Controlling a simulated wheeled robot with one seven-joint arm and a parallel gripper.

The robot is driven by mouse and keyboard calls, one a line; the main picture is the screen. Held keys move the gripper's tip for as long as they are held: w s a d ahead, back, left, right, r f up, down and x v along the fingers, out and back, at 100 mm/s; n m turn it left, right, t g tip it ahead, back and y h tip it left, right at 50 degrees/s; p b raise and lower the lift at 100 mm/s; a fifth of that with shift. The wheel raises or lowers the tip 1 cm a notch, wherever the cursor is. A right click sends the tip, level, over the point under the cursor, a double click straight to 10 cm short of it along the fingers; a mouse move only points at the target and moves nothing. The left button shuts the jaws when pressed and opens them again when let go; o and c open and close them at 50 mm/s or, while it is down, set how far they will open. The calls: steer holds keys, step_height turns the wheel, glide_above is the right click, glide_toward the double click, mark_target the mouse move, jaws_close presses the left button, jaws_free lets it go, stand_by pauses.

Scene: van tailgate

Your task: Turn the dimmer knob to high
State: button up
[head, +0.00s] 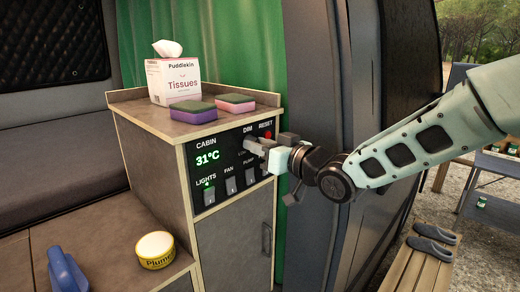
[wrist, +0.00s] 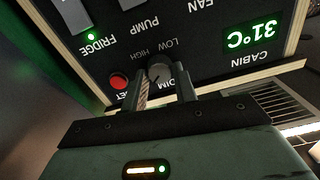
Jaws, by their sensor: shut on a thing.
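The dimmer knob (wrist: 159,72) is a dark grey round knob beneath the DIM label on the black control panel (head: 222,153). In the wrist view the panel appears upside down, with LOW and HIGH printed beside the knob. My gripper (wrist: 164,85) is shut on the knob, one finger on each side. In the head view my gripper (head: 260,145) reaches the panel from the right and covers the knob. I cannot clearly tell which mark the knob points to.
A red reset button (wrist: 118,82) sits close beside one finger. LIGHTS (head: 209,195), FAN (head: 230,185) and other switches line the panel below. A tissue box (head: 174,82) and two sponges (head: 194,112) stand on the cabinet top. A dark van door edge (head: 345,100) rises behind my arm.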

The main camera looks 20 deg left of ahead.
steer(key=shift+r+m+b, duration=0.15)
steer(key=shift+m+b, duration=0.6)
steer(key=shift+m, duration=5.65)
steer(key=shift+a, duration=0.1)
steer(key=shift+s, duration=0.1)
steer(key=o, duration=1)
steer(key=shift+c, duration=0.2)
